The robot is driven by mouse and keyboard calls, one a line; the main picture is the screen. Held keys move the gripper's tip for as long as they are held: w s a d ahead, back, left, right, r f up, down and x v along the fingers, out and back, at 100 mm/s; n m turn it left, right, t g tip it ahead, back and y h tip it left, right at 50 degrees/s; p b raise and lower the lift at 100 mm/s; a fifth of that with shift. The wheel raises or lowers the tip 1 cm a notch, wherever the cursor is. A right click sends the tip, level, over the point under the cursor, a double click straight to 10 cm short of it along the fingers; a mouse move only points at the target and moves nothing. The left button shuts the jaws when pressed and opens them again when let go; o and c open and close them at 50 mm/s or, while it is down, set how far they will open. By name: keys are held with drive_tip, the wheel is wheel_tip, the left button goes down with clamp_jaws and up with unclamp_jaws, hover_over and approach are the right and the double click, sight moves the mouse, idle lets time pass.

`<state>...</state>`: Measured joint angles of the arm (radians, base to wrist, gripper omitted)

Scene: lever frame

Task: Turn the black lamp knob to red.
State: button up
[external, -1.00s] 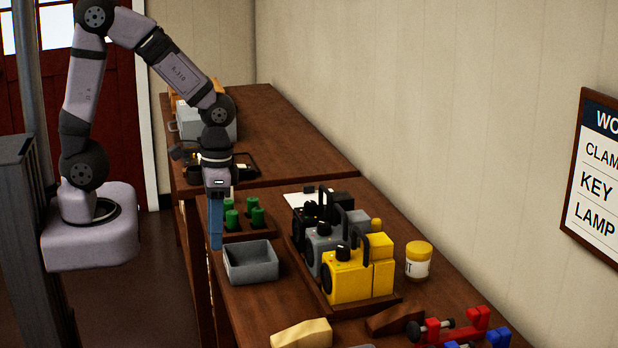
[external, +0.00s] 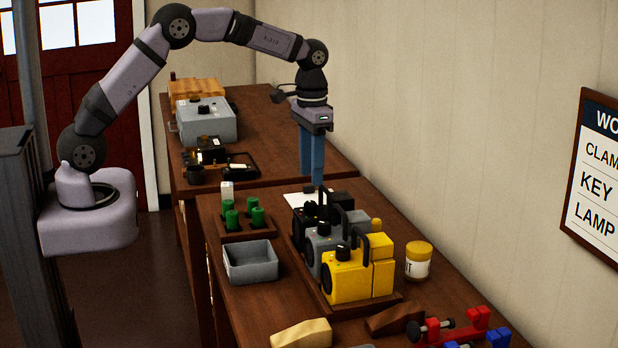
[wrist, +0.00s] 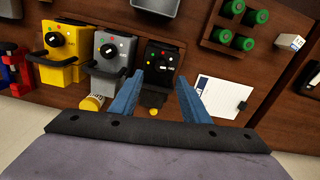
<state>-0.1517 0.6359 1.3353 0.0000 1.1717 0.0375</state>
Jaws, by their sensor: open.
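The black lamp (external: 300,227) stands at the far end of a row of three lamps in the external view, partly hidden by the grey lamp. In the wrist view its dark top (wrist: 163,58) faces the camera with small coloured dots, one of them red. Its knob is black on black, and I cannot tell which way it points. My gripper (external: 311,175) points down with its blue fingers apart and empty, over the bench near the black lamp. In the wrist view the fingertips (wrist: 160,80) frame the black lamp's near edge; contact does not show.
The grey lamp (external: 322,245) and yellow lamp (external: 345,284) stand close beside the black one, with raised handles. A white paper (wrist: 216,97), a jar (external: 418,265), a grey bin (external: 250,268) and green cylinders (external: 257,216) lie around. The wall borders the bench at right.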

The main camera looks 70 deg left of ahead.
sight(311, 202)
drive_tip(key=shift+f+p, duration=1.4)
drive_tip(key=shift+f, duration=2.3)
drive_tip(key=c, duration=1.1)
drive_tip(key=shift+o, duration=0.2)
